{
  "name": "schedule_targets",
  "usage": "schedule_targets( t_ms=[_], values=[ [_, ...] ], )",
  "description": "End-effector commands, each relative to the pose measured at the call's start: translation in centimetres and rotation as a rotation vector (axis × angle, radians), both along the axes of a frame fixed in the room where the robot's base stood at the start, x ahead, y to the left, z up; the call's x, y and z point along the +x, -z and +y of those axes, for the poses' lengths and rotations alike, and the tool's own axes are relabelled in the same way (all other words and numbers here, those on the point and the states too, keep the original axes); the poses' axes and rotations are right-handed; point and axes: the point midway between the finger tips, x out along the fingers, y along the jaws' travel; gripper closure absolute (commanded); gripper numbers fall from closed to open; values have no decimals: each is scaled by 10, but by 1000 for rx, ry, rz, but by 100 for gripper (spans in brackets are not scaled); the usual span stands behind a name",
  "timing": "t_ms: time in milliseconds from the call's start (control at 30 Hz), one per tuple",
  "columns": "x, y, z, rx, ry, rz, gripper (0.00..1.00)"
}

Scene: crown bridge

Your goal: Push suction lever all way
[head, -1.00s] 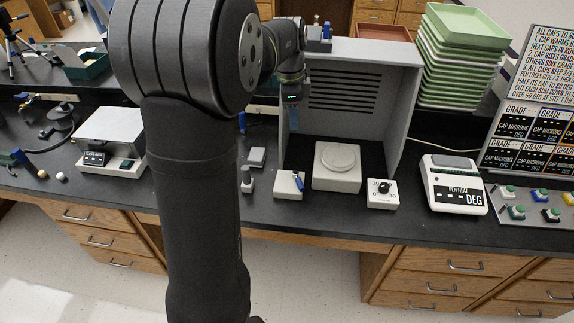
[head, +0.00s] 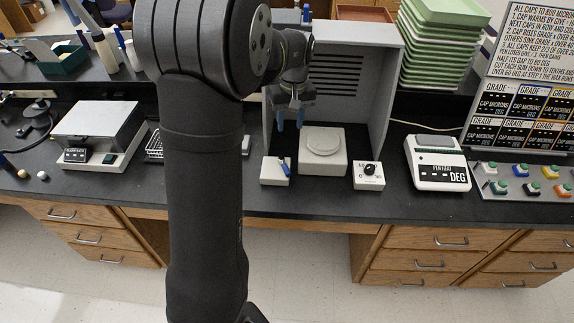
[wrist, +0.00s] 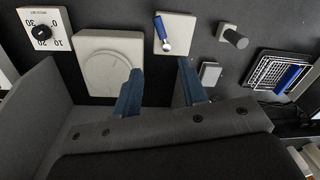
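The suction lever is a small blue lever (head: 285,165) on a white box (head: 271,176) at the front left of the grey hood. In the wrist view the lever (wrist: 160,27) shows a blue handle and a pale rounded end on its white box (wrist: 178,40). My gripper (head: 290,124) is above and behind the lever box, at the hood's left side. Its two blue fingers are apart with nothing between them. In the wrist view my gripper (wrist: 158,80) points toward the lever box, with a gap between fingertips and box. Neither finger touches the lever.
A white block with a round plate (head: 322,160) sits right of the lever box. A dial box (head: 368,177) stands further right. The grey hood (head: 392,80) encloses the back. A grey post (wrist: 236,38) and a wire basket (wrist: 275,72) show in the wrist view.

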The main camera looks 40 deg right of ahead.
Motion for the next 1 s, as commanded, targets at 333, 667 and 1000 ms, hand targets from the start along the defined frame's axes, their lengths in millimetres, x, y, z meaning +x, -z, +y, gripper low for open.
schedule_targets(
  t_ms=[333,667,1000],
  values=[
    [-1,24,1,7,-82,-4,61],
    [0,95,6,7,-80,-4,61],
    [2,159,9,6,-79,-5,61]
  ],
)
